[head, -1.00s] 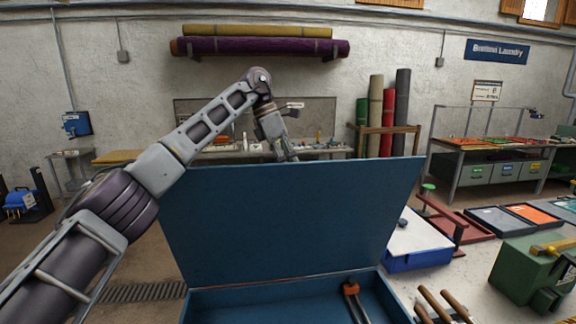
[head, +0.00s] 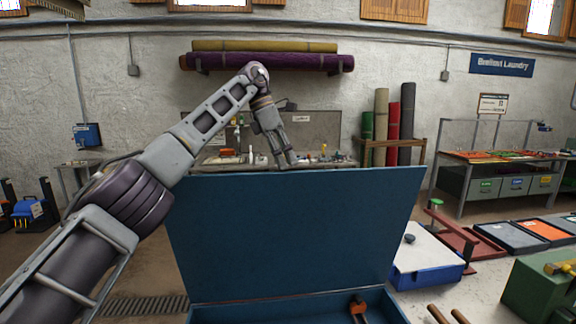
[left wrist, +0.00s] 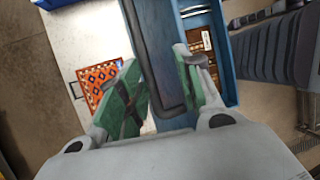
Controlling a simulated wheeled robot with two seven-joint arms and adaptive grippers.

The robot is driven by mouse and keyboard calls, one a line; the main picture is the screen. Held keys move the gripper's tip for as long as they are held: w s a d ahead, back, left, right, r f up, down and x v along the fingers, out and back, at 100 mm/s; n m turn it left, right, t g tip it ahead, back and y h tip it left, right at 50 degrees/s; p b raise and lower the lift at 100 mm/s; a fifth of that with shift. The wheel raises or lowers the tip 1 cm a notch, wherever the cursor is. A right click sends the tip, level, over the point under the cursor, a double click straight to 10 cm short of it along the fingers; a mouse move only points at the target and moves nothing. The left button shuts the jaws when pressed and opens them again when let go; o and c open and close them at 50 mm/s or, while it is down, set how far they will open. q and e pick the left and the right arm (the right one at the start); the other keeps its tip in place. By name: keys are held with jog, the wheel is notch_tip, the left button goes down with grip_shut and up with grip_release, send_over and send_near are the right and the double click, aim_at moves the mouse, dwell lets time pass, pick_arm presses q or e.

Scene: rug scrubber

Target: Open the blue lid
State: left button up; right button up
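The blue lid (head: 295,235) stands raised, close to upright, at the back of the blue box (head: 245,314) in the head view. Its broad face is toward me. My left gripper (head: 286,164) is at the middle of the lid's top edge, with its fingertips pointing down. In the left wrist view, the green-padded fingers (left wrist: 160,78) are apart, and the lid (left wrist: 158,40) runs between them. I cannot tell whether the pads touch it. My right gripper is not in view.
An orange-and-black tool (head: 358,308) lies in the box. A blue-sided tray with a white top (head: 428,262) is to the right, and a green machine (head: 540,290) stands farther right. A workbench (head: 230,160) and rolled rugs (head: 392,125) line the back wall.

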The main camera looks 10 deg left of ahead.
pick_arm(q)
jog(key=shift+a+r, duration=0.25)
jog(key=shift+r, duration=0.3)
jog(key=shift+r, duration=0.1)
